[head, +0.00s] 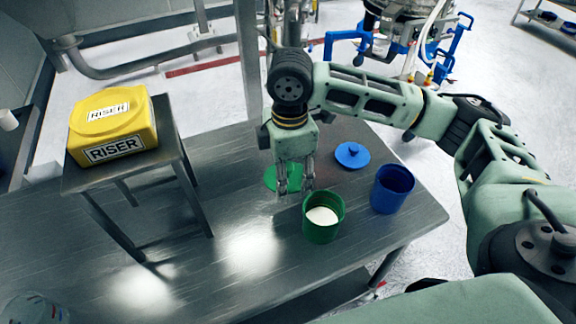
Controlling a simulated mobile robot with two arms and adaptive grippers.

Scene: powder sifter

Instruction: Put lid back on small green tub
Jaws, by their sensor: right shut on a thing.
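The small green tub (323,226) stands upright and uncovered on the metal table, with white powder (321,216) inside. My right gripper (294,186) points down just behind and left of the tub's rim. It is shut on the green lid (271,180), which shows behind and between the fingers. The fingers hide part of the lid, and I cannot tell how far it is above the table. My left gripper is not in view.
A blue tub (392,190) stands to the right of the green one, with a blue lid (352,155) on the table behind it. A yellow RISER block (113,125) sits on a raised metal stand at left. The table's front middle (235,270) is clear.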

